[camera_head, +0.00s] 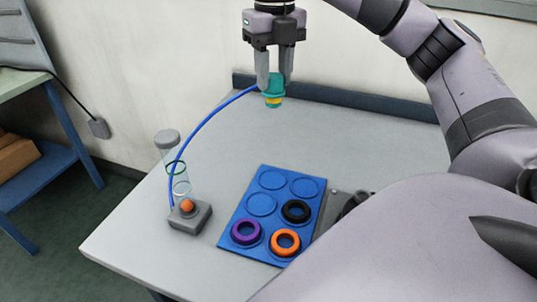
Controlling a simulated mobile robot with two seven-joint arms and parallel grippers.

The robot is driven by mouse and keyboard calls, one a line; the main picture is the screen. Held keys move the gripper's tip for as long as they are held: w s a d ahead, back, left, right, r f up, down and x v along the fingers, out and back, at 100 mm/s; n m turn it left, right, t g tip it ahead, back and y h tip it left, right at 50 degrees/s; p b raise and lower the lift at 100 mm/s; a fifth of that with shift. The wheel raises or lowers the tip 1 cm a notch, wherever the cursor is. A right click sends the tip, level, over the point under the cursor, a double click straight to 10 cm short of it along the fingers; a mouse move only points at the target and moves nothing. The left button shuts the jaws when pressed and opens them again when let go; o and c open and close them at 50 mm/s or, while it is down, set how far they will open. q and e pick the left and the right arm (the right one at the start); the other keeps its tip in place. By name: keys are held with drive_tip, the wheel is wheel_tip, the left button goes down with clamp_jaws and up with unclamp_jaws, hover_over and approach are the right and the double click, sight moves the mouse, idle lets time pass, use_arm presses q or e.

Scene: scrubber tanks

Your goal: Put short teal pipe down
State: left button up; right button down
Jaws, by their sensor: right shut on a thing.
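My right gripper (274,78) points down above the far part of the table. It is shut on a short teal pipe (273,88), which has a yellow band near its lower end. The pipe hangs upright and appears to be above the tabletop. A blue hose or cable curves from the clear tube's stand up to near the pipe. I cannot tell whether it touches the pipe. My left gripper is not in view.
A blue tray (272,220) on the grey table (140,236) holds a black ring (296,204), a purple ring (245,240) and an orange ring (276,248); several of its round places are empty. A clear tube (178,181) stands at left by a grey block (187,221) with an orange knob.

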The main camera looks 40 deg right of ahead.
drive_tip(key=shift+f+b, duration=2.95)
drive_tip(key=shift+f, duration=7)
drive_tip(key=shift+f, duration=0.2)
drive_tip(key=c, duration=0.7)
unclamp_jaws()
drive_tip(key=shift+c, duration=0.2)
drive_tip(key=shift+r, duration=0.2)
